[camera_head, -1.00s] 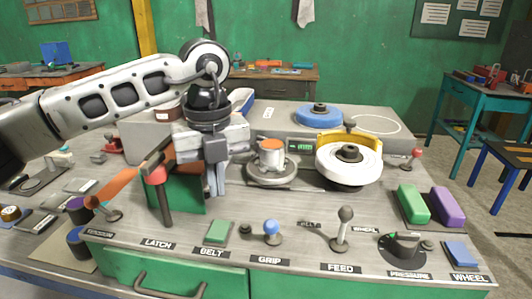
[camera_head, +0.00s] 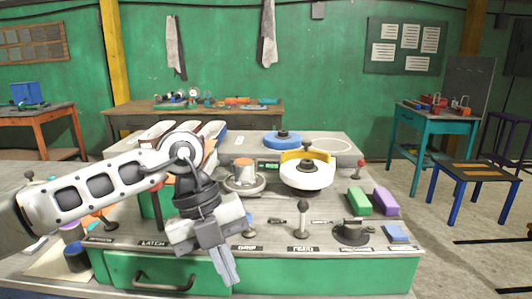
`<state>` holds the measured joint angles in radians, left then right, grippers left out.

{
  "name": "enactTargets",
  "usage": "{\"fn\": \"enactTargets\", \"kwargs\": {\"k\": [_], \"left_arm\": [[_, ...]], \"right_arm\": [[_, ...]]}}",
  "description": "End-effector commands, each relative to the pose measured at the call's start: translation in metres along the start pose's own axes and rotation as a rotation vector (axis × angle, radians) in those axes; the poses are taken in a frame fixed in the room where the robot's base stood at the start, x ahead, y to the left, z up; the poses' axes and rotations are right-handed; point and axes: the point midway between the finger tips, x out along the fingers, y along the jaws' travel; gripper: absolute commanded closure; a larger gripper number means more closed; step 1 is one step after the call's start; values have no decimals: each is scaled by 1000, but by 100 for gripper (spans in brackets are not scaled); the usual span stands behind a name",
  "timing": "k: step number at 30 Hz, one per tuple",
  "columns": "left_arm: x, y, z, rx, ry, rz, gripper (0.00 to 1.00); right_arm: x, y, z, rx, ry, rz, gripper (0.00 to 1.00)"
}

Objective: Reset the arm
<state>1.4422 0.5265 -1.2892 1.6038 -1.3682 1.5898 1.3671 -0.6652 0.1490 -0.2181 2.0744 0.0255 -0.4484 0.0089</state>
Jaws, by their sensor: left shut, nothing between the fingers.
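My left arm comes in from the left in the head view. Its gripper (camera_head: 226,268) hangs in front of the green drawer front of the workbench, fingers together and pointing down, with nothing between them. The gripper body covers the belt label area and part of the blue-knobbed grip lever (camera_head: 249,227). The feed lever (camera_head: 302,218) stands upright to the right, apart from the gripper. My right gripper is not in view.
The bench carries a white wheel with a yellow guard (camera_head: 306,175), a blue disc (camera_head: 283,140), a green block (camera_head: 358,201) and a purple block (camera_head: 385,201). A drawer handle (camera_head: 163,284) sticks out below left. A teal table (camera_head: 440,122) and blue stool (camera_head: 478,173) stand right.

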Motion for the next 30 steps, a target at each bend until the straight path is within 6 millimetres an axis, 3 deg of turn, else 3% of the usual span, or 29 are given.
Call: {"fn": "enactTargets", "kwargs": {"k": [3,9,13,17,20,23,27,30], "left_arm": [[27,-22,-27,74,140,-135,100],[55,-73,-88,161,436,-533,100],[45,-106,-119,100,627,-951,100],[24,-116,-107,-115,707,-1361,100],[20,-103,-74,-379,686,-1620,100],[37,-69,-33,-713,598,-1796,100],[96,5,11,-1228,397,-1859,100],[148,61,19,-1544,255,-1785,100]], "right_arm": [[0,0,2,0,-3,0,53],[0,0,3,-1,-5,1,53],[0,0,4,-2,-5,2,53],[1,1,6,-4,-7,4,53],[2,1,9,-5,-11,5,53],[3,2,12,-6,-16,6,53],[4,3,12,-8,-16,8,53],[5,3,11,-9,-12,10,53]]}}
